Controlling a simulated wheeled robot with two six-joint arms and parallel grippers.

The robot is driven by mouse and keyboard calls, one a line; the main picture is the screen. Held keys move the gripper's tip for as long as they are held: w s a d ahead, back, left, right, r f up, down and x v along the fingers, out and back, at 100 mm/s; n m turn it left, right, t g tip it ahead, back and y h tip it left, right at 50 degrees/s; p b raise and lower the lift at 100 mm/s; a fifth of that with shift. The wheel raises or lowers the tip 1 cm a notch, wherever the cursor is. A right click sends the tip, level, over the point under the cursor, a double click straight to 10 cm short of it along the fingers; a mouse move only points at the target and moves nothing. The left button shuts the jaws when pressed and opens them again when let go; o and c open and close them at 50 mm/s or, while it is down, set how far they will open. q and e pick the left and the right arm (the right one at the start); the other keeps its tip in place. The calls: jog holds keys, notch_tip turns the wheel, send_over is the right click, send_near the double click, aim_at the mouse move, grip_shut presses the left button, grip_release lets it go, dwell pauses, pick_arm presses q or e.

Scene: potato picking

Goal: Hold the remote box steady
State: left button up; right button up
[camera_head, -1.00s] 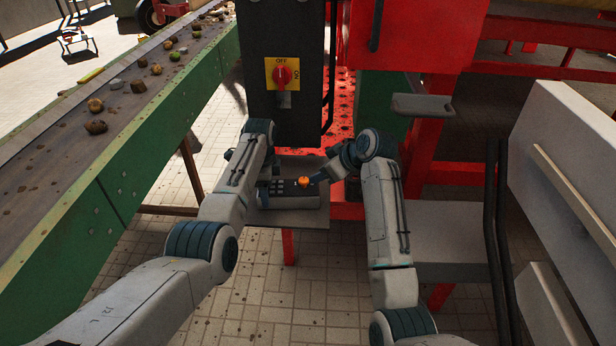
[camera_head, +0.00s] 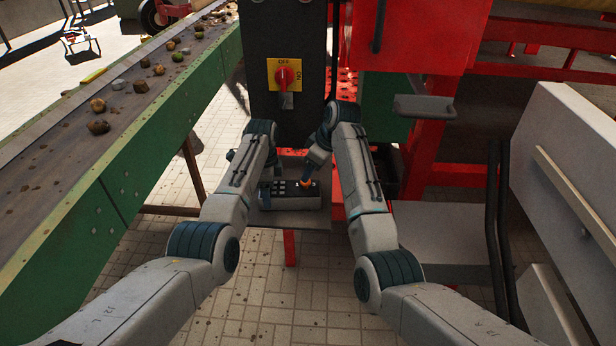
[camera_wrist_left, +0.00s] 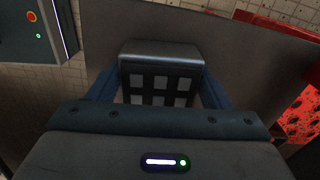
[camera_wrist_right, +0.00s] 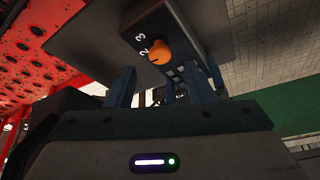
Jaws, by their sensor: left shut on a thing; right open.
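The remote box (camera_head: 290,202) is dark grey with pale buttons and lies on a grey shelf (camera_head: 300,222). My left gripper (camera_wrist_left: 160,76) is shut on its button end, one finger on each side. The box also shows between those fingers in the left wrist view (camera_wrist_left: 158,55). An orange knob (camera_wrist_right: 160,51) with white numbers beside it sits at the other end of the box. In the head view the wrists partly hide both grippers.
A dark cabinet with a red switch on a yellow plate (camera_head: 284,76) stands just behind the shelf. A green-sided conveyor (camera_head: 140,150) with potatoes and stones runs along the left. Red frame parts (camera_head: 428,150) and a grey step (camera_head: 450,240) stand on the right.

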jog(key=shift+x, duration=2.05)
jog(key=c, duration=1)
jog(key=m, duration=0.2)
jog(key=m+t+h, duration=0.1)
jog(key=m, duration=0.1)
jog(key=shift+s+a, duration=0.15)
jog(key=shift+a, duration=0.05)
jog(key=shift+a+m+t+h, duration=0.1)
jog(key=shift+m+t+h, duration=0.25)
jog(key=shift+m, duration=0.8)
jog(key=shift+m+t+h, duration=0.15)
jog(key=shift+m+h, duration=0.3)
jog(key=shift+m, duration=0.7)
